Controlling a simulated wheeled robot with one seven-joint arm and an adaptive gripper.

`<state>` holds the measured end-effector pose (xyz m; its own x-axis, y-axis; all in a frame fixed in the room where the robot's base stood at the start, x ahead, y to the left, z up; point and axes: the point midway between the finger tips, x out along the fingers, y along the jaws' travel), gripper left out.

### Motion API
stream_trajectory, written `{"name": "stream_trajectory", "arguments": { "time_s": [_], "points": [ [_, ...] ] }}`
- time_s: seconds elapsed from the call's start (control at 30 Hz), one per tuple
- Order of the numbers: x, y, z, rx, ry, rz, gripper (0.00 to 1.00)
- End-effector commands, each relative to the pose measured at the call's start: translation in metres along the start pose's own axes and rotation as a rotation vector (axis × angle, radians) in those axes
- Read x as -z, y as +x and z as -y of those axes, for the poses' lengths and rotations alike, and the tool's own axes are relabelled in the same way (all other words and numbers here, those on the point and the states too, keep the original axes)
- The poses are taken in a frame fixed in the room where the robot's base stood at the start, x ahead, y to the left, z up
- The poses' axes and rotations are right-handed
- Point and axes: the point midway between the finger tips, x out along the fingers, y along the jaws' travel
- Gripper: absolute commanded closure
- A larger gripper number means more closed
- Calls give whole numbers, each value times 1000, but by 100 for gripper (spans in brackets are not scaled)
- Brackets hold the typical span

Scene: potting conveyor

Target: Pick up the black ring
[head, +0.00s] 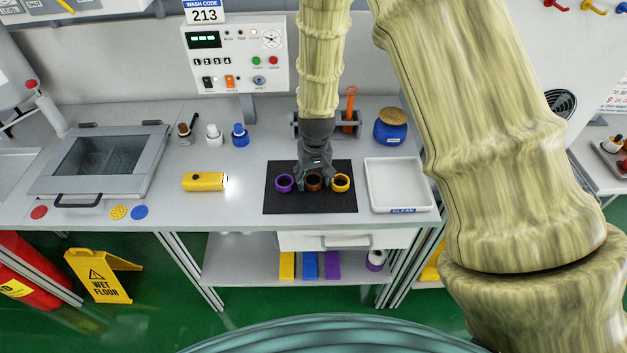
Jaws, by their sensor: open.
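Three rings stand in a row on a black mat (310,205): a purple ring (284,184) at left, a brown ring (314,183) in the middle and a yellow ring (341,183) at right. I see no ring that is clearly black. My gripper (315,179) points down over the middle of the row, open, with its fingers around or just above the brown ring. The fingers partly cover that ring, and I cannot tell whether they touch it.
A white tray (397,209) labelled CLEAN is right of the mat. A lit yellow flashlight (205,181) lies to the left. A blue jar (390,131), small bottles (214,134) and a control panel (237,57) are behind. A lidded basin (103,160) is at far left.

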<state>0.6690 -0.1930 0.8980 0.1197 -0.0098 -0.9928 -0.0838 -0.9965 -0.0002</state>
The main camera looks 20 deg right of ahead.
Motion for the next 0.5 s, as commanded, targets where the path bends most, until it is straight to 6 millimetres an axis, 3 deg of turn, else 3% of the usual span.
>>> {"name": "stream_trajectory", "arguments": {
  "time_s": [0.17,0.33,0.5],
  "points": [
    [0,0,0,0,0,0,44],
    [0,0,0,0,0,0,73],
    [0,0,0,0,0,0,73]
  ]
}}
